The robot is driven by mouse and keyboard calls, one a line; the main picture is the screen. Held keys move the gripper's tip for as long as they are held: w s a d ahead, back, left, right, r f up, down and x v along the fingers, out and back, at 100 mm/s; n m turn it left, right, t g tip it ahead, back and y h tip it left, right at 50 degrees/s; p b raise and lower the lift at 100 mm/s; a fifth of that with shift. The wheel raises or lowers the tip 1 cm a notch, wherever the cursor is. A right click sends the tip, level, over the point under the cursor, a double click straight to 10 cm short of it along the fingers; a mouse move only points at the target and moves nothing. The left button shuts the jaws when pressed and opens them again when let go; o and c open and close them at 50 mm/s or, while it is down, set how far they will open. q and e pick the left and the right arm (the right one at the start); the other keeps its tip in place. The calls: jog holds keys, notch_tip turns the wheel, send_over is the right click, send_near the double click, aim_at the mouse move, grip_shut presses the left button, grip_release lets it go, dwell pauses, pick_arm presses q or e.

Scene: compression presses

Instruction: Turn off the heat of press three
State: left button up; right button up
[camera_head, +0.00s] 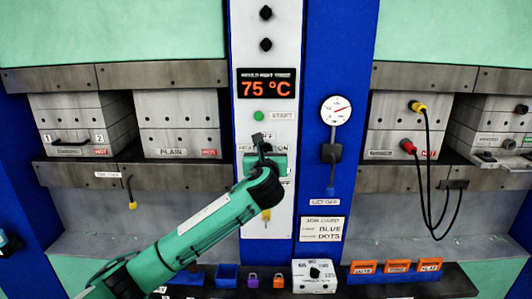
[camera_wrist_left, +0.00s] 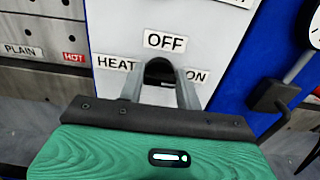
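The heat switch of the white centre panel is a dark knob (camera_wrist_left: 159,72) in the left wrist view, with an OFF label (camera_wrist_left: 165,41) above it, HEAT at its left and ON at its right. My left gripper (camera_wrist_left: 158,85) faces it with its two fingers apart, one on each side of the knob. I cannot tell whether they touch it. In the head view my left gripper (camera_head: 262,145) covers most of this switch. Above it a display (camera_head: 266,84) headed MOULD HEAT THREE reads 75 °C in orange. My right gripper is not in view.
A green START button (camera_head: 258,115) sits above the switch. A gauge (camera_head: 336,110) and a dark lever (camera_head: 332,153) are on the blue post at the right. Moulds with HOT labels (camera_head: 177,128) stand on both sides. Padlocks (camera_head: 265,281) and a dial box (camera_head: 314,276) are below.

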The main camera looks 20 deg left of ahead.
pick_arm(q)
jog(key=shift+n, duration=0.4)
jog(key=n, duration=0.3)
jog(key=shift+p, duration=0.3)
jog(key=n, duration=0.4)
jog(key=n+b, duration=0.1)
jog(key=n, duration=0.9)
jog(key=shift+s+a+f+b, duration=0.1)
jog(key=shift+a+f+b, duration=0.05)
jog(key=shift+f+b, duration=0.15)
jog(key=o, duration=1)
